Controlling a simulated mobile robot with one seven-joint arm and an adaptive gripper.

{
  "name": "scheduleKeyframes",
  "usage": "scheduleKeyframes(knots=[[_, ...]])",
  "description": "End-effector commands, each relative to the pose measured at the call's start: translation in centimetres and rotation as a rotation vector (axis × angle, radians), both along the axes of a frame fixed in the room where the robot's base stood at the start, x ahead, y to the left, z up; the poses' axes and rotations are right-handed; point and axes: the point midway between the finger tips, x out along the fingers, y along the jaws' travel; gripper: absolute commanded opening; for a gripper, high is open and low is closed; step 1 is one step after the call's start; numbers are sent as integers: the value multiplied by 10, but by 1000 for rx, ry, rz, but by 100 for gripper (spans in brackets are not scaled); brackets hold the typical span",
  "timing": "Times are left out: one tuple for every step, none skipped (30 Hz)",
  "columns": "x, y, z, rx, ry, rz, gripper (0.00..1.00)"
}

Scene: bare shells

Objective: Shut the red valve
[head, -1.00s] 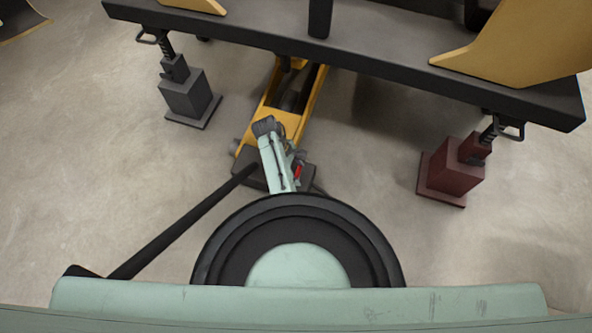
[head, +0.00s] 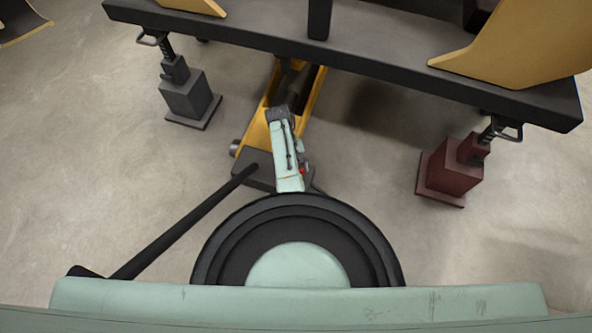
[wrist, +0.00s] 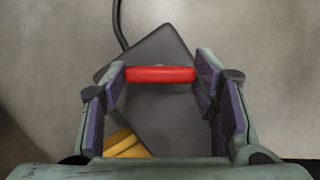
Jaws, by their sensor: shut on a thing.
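The red valve (wrist: 160,75) is a short bar across the middle of the wrist view. My gripper (wrist: 160,79) has its purple pads at the two ends of the bar and is shut on it. In the head view only a small red bit of the valve (head: 302,171) shows beside my pale green arm, which hides the rest. The valve sits over the dark grey block (wrist: 160,118) of a yellow floor jack (head: 254,132). The fingertips are mostly hidden in the head view.
A long black lever (head: 185,221) runs from the jack to the lower left. A dark beam (head: 380,60) crosses above the jack's far end. A grey stand (head: 187,96) is on the left and a dark red stand (head: 452,172) on the right.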

Motion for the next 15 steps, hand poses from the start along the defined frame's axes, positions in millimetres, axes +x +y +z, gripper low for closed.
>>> scheduleKeyframes(knots=[[0, 0, 0, 1, 3, -46, 26], [0, 0, 0, 1, 3, -75, 26], [0, 0, 0, 1, 3, -113, 26], [0, 0, 1, 1, 2, -141, 26], [0, -1, 1, 1, 3, -169, 26], [0, -1, 0, 1, 3, -208, 26], [0, -1, 0, 1, 4, -237, 26], [0, -1, 0, 1, 3, -264, 26], [0, -1, 1, 1, 3, -303, 26], [0, -2, 0, 1, 3, -332, 26], [0, -2, 1, 0, 3, -360, 26], [1, -2, 1, 1, 3, -398, 26], [1, -2, 1, 2, 3, -427, 26], [1, -2, 1, 1, 2, -456, 26], [0, -2, 1, 0, 3, -493, 26]])
